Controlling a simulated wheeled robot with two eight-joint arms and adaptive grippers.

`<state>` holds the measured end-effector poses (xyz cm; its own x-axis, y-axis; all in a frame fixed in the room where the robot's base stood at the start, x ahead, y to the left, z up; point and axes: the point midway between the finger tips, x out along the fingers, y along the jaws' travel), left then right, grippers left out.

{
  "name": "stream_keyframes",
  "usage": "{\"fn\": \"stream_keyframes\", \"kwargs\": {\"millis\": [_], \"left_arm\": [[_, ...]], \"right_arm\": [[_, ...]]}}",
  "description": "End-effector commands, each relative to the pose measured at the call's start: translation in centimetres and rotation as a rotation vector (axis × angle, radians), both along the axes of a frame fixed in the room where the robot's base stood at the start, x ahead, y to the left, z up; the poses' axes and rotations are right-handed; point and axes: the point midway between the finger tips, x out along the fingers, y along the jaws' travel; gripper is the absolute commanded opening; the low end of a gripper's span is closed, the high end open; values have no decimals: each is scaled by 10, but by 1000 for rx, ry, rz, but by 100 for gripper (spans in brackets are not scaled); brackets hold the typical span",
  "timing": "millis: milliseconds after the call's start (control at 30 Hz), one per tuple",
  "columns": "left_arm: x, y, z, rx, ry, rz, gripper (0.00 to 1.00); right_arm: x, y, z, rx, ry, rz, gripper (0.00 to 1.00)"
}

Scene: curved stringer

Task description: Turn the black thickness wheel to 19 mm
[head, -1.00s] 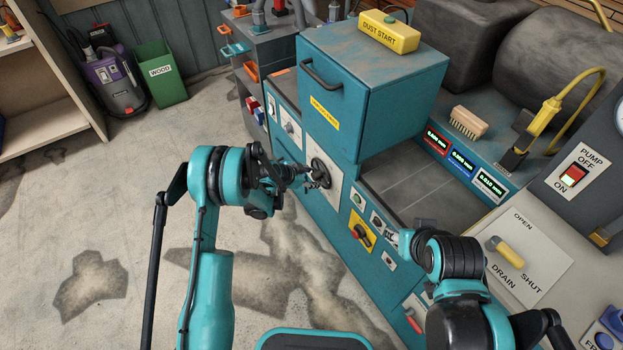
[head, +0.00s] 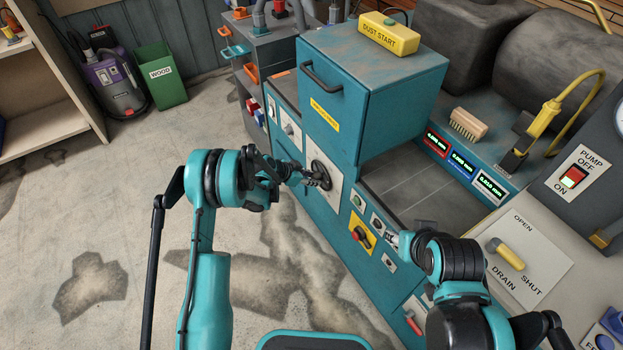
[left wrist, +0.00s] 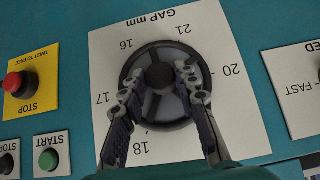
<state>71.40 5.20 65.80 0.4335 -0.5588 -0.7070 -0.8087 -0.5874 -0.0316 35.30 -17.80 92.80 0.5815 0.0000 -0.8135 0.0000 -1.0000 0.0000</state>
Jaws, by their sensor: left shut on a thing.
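The black thickness wheel (left wrist: 161,72) sits on a white GAP mm plate (left wrist: 240,125), which appears upside down in the left wrist view. The numbers 16, 17, 18, 20 and 21 show around the wheel; the place between 18 and 20 is covered by a finger. I cannot make out a pointer mark on the wheel. My left gripper (left wrist: 160,85) is shut on the wheel, its fingers on either side of the hub. In the head view the wheel (head: 323,168) is partly behind the left gripper (head: 322,180). My right gripper (head: 391,239) is near the lower front panel, its fingers unclear.
A red stop button on yellow (left wrist: 17,84) and a green start button (left wrist: 48,159) lie left of the plate. A FAST dial plate (left wrist: 296,90) is at the right. Three lit displays (head: 462,165) stand on the machine. The floor at the left (head: 130,230) is clear.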

Motion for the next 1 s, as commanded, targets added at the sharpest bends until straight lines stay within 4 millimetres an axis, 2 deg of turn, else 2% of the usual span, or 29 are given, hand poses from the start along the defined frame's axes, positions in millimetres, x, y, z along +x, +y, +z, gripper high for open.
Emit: {"fn": "stream_keyframes", "kwargs": {"millis": [500,1000], "left_arm": [[5,4,-1,-209,287,2,1],[5,3,-1,-269,370,1,1]], "right_arm": [[0,0,0,0,0,0,40],[0,0,0,0,0,0,40]]}}
